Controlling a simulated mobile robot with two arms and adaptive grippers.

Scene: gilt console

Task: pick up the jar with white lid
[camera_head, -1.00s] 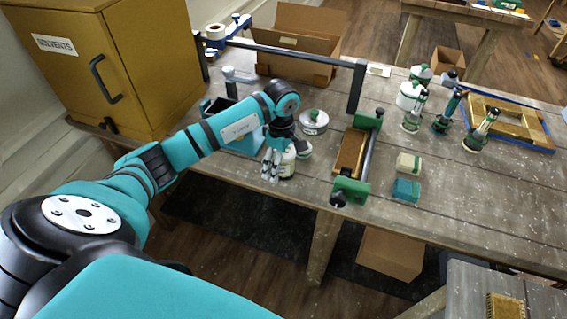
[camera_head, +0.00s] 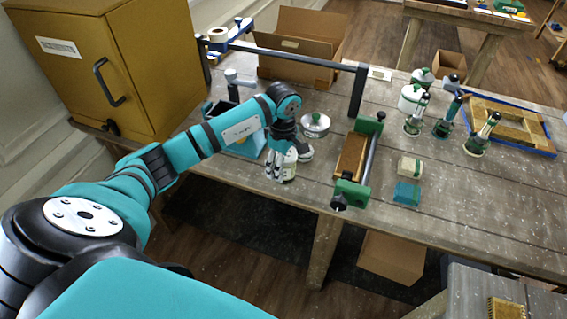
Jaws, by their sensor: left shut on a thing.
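The jar with white lid (camera_head: 290,170) stands near the front edge of the workbench, partly hidden by my left gripper. Its visible side is pale with some green low down. My left gripper (camera_head: 278,172) points down at the jar, its fingers closed on it. I cannot tell whether the jar's base touches the bench. My right gripper is not in view.
A round lidded tin (camera_head: 315,124) sits just behind the gripper. A blue bin (camera_head: 246,146) is behind the arm. Small blocks (camera_head: 409,168) lie farther right.

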